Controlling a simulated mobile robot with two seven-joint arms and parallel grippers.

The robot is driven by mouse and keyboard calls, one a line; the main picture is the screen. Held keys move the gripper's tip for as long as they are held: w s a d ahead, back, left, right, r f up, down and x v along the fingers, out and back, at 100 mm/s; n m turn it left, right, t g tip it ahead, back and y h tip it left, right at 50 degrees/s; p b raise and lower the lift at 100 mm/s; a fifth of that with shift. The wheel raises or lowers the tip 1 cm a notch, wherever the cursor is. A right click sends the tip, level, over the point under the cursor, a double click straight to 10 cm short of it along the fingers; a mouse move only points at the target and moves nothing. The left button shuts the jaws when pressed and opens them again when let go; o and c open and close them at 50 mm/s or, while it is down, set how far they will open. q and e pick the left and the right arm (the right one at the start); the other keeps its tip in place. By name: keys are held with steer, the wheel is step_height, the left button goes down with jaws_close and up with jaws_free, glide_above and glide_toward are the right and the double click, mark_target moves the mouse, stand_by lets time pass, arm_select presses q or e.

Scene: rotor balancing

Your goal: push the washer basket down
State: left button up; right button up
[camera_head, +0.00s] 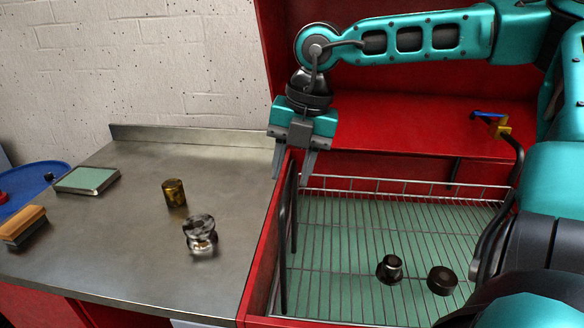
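The washer basket (345,255) is a wire rack inside the red washer (258,255), over a green floor. Two black parts sit in it, one (390,268) near the middle and one (441,281) to the right. A black bar handle (293,215) rises at the basket's left side. My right gripper (292,178) points down above the washer's left wall, near the top of this handle. Its two fingers are apart with nothing seen held between them. I cannot tell whether they touch the handle. My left gripper is not in view.
A steel counter (130,235) left of the washer holds a brass cylinder (174,192), a shiny metal part (200,233), a green-topped block (87,179) and a wooden brush (23,227). A yellow valve with a blue lever (492,120) is at the washer's back right.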

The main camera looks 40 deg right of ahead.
steer(key=shift+f, duration=0.2)
jaws_close()
stand_by(0.3)
stand_by(0.3)
